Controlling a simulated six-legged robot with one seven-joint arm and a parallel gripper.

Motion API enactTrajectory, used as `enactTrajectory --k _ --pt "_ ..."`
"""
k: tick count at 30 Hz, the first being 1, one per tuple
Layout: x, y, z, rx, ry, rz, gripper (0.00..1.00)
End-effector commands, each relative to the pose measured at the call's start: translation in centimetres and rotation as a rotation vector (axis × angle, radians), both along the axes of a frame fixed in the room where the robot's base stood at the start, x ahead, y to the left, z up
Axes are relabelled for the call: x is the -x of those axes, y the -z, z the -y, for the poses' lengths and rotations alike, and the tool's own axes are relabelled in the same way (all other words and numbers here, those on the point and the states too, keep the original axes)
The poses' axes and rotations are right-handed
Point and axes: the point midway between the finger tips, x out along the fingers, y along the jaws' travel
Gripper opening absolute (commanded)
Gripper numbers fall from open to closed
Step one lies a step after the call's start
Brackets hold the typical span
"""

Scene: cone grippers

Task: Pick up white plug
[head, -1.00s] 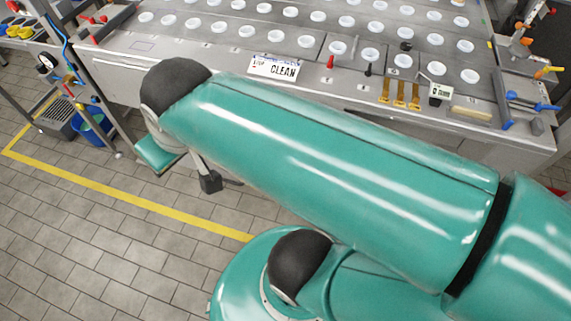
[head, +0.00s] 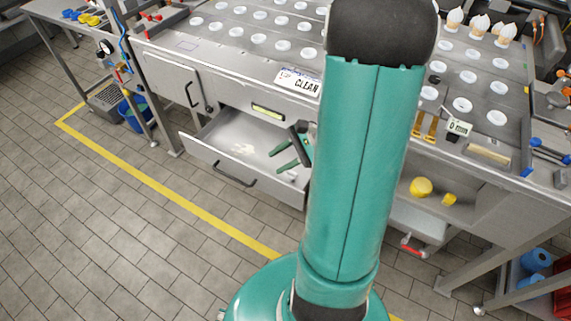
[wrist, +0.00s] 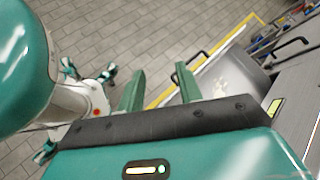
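I cannot make out a white plug for certain. Small pale items (head: 243,149) lie in the open metal drawer (head: 205,140) under the counter, too small to identify. My gripper (head: 286,153) hangs over the right part of the drawer, partly hidden by my arm. In the wrist view my gripper (wrist: 160,87) has its two green fingers apart, with nothing between them. The drawer (wrist: 228,82) shows beyond the right finger in that view.
The counter (head: 225,65) holds rows of white round cups (head: 283,45) and a CLEAN sign (head: 298,82). A cabinet door (head: 172,84) is left of the drawer. Yellow items (head: 421,187) sit on a shelf at right. The tiled floor in front is clear.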

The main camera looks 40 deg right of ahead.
Motion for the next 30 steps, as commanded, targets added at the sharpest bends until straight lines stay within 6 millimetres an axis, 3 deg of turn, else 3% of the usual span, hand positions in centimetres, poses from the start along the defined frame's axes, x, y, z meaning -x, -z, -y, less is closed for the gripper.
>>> enactTrajectory --k 1,9,15,20,30 --pt "0.3 1.8 1.7 -0.069 0.097 -0.019 0.35" --pt "3.8 10.1 10.1 -0.371 0.596 -0.044 0.35" --pt "7.0 14.5 13.6 -0.493 0.835 -0.037 0.35" --pt "7.2 15.6 14.1 -0.516 0.885 -0.034 0.35" --pt "2.0 17.7 12.1 -0.515 0.882 -0.035 0.35"
